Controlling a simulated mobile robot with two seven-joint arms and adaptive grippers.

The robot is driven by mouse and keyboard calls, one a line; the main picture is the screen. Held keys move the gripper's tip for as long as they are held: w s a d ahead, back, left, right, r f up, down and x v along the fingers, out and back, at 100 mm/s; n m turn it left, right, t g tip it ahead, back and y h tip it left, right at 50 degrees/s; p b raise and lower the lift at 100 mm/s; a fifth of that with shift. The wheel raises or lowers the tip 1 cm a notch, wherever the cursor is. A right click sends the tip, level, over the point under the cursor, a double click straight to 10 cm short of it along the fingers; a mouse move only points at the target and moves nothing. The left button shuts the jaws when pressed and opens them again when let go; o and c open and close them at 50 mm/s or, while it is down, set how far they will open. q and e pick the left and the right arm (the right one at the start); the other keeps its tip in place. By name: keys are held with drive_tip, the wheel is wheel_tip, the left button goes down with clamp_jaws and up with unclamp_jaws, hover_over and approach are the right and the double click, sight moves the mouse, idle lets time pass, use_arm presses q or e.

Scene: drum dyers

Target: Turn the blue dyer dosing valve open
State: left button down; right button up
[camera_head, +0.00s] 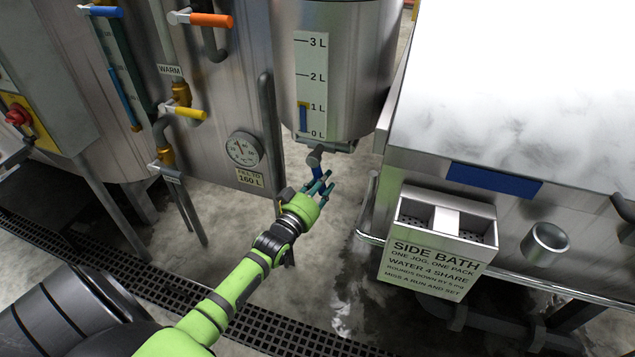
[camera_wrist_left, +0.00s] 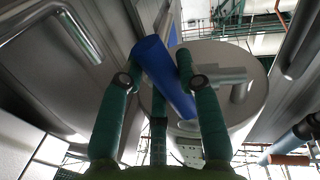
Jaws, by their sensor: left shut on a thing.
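The blue dosing valve handle (camera_head: 317,171) hangs down from a short outlet under the steel dosing vessel (camera_head: 350,80). My left gripper (camera_head: 320,187), with green fingers, is at this handle from below and is shut on it. In the left wrist view the blue handle (camera_wrist_left: 163,75) runs slantwise between the fingers, with the round underside of the vessel behind it. The fingers partly cover the handle in the head view. The vessel's level gauge (camera_head: 311,85) shows a blue column near 1 L. My right gripper is out of view.
To the left, a large steel drum carries orange (camera_head: 212,20) and yellow (camera_head: 190,113) valve handles, a dial (camera_head: 244,149) and a vertical grey bar handle (camera_head: 271,130). To the right stands the side bath with a signed box (camera_head: 430,268). Wet floor lies between.

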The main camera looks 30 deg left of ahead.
use_arm(q)
drive_tip(key=d+r+n+y, duration=0.1)
drive_tip(key=r+n, duration=0.1)
drive_tip(key=n, duration=0.2)
drive_tip(key=d+r+n+p, duration=0.1)
drive_tip(key=d+n, duration=0.1)
drive_tip(key=n, duration=0.2)
drive_tip(key=w+d+r+n+t+y+p, duration=0.1)
drive_tip(key=r+n, duration=0.1)
drive_tip(key=n, duration=0.3)
drive_tip(key=shift+w+d+r+y, duration=0.1)
drive_tip(key=shift+d+r+y, duration=0.2)
drive_tip(key=shift+d, duration=0.1)
drive_tip(key=shift+r+n+y+p, duration=0.25)
drive_tip(key=shift+r+n, duration=0.3)
drive_tip(key=shift+n, duration=0.55)
drive_tip(key=shift+r+n+y+p, duration=0.15)
drive_tip(key=shift+r+n+y, duration=0.3)
drive_tip(key=shift+n, duration=0.65)
drive_tip(key=shift+r, duration=0.15)
drive_tip(key=c, duration=0.8)
unclamp_jaws()
drive_tip(key=shift+c, duration=0.2)
